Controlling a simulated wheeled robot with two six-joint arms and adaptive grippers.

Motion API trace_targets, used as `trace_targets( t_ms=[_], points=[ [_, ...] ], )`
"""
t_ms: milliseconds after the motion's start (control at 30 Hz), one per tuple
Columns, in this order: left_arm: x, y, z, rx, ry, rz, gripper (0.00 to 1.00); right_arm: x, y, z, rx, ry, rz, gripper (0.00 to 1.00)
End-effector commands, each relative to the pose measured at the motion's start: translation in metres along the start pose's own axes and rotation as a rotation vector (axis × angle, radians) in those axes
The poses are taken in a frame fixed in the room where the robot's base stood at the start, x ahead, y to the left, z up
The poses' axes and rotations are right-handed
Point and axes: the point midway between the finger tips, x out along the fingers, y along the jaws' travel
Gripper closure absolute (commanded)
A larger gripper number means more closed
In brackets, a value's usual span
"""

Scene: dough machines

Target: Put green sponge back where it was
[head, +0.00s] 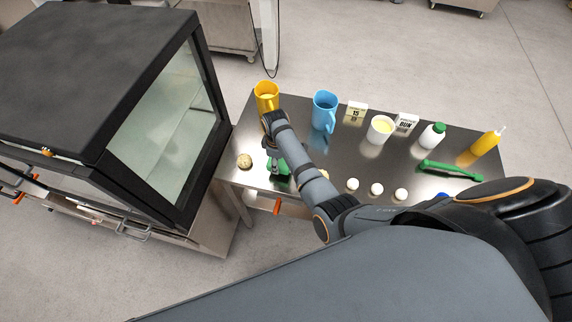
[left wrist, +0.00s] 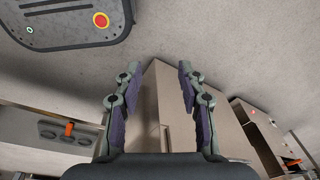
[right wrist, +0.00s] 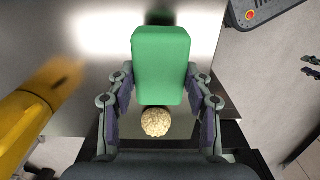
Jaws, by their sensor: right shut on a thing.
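The green sponge (right wrist: 160,65) is a rounded green block between the fingers of my right gripper (right wrist: 158,82) in the right wrist view. In the head view, part of the sponge (head: 279,182) shows under my right gripper (head: 278,165) at the left end of the metal table (head: 335,150). I cannot tell whether the sponge touches the tabletop. My left gripper (left wrist: 158,72) is open and empty in the left wrist view, over floor and cabinets. It does not show in the head view.
A beige speckled ball (head: 244,161) lies left of the sponge, near the table's left edge. Several white balls (head: 376,189) line the front edge. A glass-fronted machine (head: 155,125) stands left.

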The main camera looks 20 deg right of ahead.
Motion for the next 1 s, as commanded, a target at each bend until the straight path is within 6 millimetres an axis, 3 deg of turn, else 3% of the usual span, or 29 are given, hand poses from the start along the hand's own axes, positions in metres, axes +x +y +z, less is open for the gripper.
trace_targets(
  t_ms=[133,267,367,500,667,700,867,1000],
  points=[
    [0.003,-0.018,0.026,0.011,-0.038,-0.021,0.60,0.003,0.000,0.000,-0.001,0.000,0.001,0.74],
    [0.024,-0.023,0.036,0.015,-0.048,-0.028,0.60,0.024,-0.001,0.001,-0.004,0.000,0.000,0.74],
    [0.031,-0.017,0.033,0.012,-0.042,-0.022,0.60,0.036,-0.003,0.002,-0.007,0.000,0.001,0.74],
    [0.029,-0.001,0.014,0.002,-0.015,-0.003,0.60,0.035,-0.003,0.002,-0.008,0.001,0.002,0.83],
    [0.030,-0.001,0.005,0.002,0.000,-0.004,0.60,0.036,-0.003,0.002,-0.008,0.000,0.001,0.84],
    [0.030,-0.003,0.006,0.003,-0.002,-0.006,0.60,0.037,-0.003,0.002,-0.008,0.000,0.001,0.48],
    [0.029,-0.007,0.015,0.006,-0.016,-0.011,0.60,0.036,-0.003,0.002,-0.008,0.000,0.001,0.27],
    [0.029,-0.007,0.020,0.006,-0.023,-0.011,0.60,0.036,-0.003,0.002,-0.008,0.000,0.001,0.27]
  ],
)
